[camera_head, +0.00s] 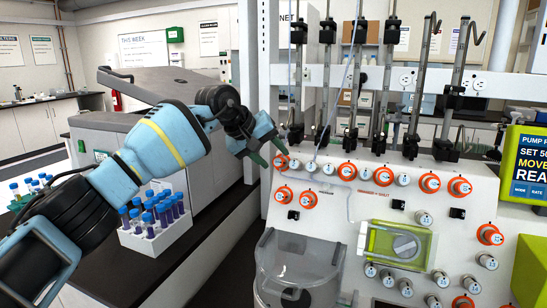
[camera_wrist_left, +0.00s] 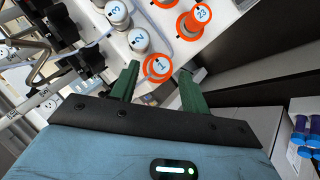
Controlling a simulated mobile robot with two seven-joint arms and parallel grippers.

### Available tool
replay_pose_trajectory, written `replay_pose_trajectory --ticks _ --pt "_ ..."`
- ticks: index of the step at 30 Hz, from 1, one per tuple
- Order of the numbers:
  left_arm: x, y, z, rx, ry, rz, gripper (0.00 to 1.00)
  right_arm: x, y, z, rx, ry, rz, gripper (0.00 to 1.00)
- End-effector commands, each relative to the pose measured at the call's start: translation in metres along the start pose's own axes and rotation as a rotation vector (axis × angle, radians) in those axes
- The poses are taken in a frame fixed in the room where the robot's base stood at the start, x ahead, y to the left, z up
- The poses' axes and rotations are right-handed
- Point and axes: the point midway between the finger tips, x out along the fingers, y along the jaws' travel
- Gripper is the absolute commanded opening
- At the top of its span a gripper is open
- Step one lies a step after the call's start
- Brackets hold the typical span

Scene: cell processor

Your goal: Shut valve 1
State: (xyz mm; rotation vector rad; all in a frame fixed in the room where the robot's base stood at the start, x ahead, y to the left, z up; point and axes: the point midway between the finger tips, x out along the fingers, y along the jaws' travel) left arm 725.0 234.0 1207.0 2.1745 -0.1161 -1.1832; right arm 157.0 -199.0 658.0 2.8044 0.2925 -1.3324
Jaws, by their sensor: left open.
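Valve 1 (camera_head: 281,162) is a knob with an orange ring at the upper left corner of the white machine panel. In the left wrist view valve 1 (camera_wrist_left: 157,67) shows its label "1" and lies between the fingertips, slightly beyond them. My left gripper (camera_head: 270,152) has green fingers, stands at the panel's upper left edge close to valve 1, and is open. The left wrist view also shows my left gripper (camera_wrist_left: 158,72), with a finger on each side of the knob. Whether the fingers touch it cannot be told. My right gripper is not in view.
A white knob labelled 2 (camera_wrist_left: 138,40) sits beside valve 1, and an orange-ringed knob (camera_head: 284,194) is just below it. Vertical metal rods with black clamps stand above the panel. A rack of blue-capped tubes (camera_head: 155,235) stands on the dark bench at left.

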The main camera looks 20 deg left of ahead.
Motion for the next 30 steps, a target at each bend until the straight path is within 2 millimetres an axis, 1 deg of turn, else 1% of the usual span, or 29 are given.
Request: replay_pose_trajectory --ticks 1,6,9,12,17,30 --pt "-0.009 0.0 -0.001 0.002 0.004 0.002 0.46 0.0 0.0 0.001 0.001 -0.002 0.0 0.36" --pt "-0.037 0.0 -0.001 0.002 0.003 0.002 0.46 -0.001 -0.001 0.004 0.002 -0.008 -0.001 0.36" --pt "-0.05 0.0 -0.001 0.0 0.003 0.002 0.46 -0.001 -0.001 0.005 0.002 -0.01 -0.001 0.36" --pt "-0.059 0.0 0.0 0.0 0.002 0.001 0.46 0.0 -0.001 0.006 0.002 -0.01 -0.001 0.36" --pt "-0.065 0.0 0.0 0.001 0.002 0.002 0.46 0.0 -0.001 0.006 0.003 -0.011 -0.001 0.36" --pt "-0.064 0.0 0.0 0.001 0.001 0.001 0.46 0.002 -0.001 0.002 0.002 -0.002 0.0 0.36"
